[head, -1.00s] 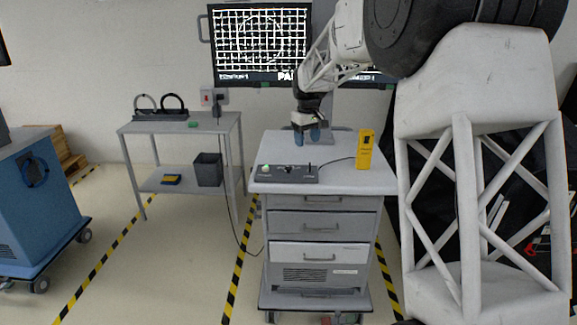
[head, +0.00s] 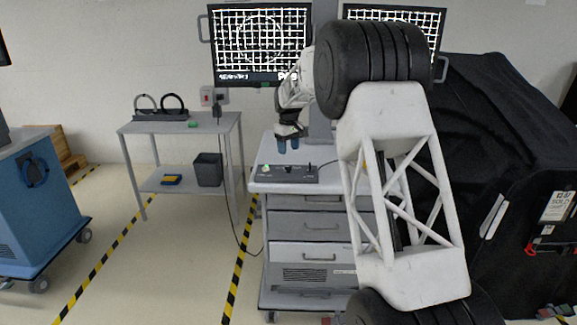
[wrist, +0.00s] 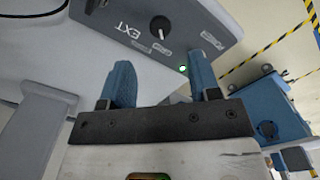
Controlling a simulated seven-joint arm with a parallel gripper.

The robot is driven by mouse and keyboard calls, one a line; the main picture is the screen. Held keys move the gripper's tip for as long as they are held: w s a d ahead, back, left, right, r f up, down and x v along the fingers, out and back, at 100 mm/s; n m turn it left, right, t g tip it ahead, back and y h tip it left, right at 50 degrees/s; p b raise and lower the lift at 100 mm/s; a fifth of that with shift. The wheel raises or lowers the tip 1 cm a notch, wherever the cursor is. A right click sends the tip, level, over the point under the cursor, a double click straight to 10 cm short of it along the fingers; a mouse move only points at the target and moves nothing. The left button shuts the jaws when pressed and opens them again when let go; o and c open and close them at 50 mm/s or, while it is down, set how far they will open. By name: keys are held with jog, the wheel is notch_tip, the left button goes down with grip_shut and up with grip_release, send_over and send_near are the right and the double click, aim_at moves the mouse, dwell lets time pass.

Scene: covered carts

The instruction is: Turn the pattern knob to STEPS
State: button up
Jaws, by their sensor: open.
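The grey control box (head: 287,174) lies on the front left of the cart top in the head view. In the wrist view its panel (wrist: 95,14) shows at the top, with a round black knob (wrist: 160,27) bearing a white pointer mark. "EXT" is printed beside the knob; smaller labels are hard to read. A green light (wrist: 183,69) glows near the panel edge. My gripper (head: 288,146) is above the box, its blue fingers pointing down. In the wrist view my gripper (wrist: 160,80) is open and empty, with the knob beyond the fingertips, apart from them.
The grey cart (head: 320,228) has drawers below its top. Two monitors with grids stand behind, the left one (head: 260,45) partly covered by my arm. A side table (head: 150,127) stands left, with a cable hanging near it. A black-covered cart (head: 500,130) is at right.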

aim_at(289, 167)
jog(key=shift+f, duration=0.1)
jog(key=shift+f, duration=3.85)
jog(key=c, duration=0.9)
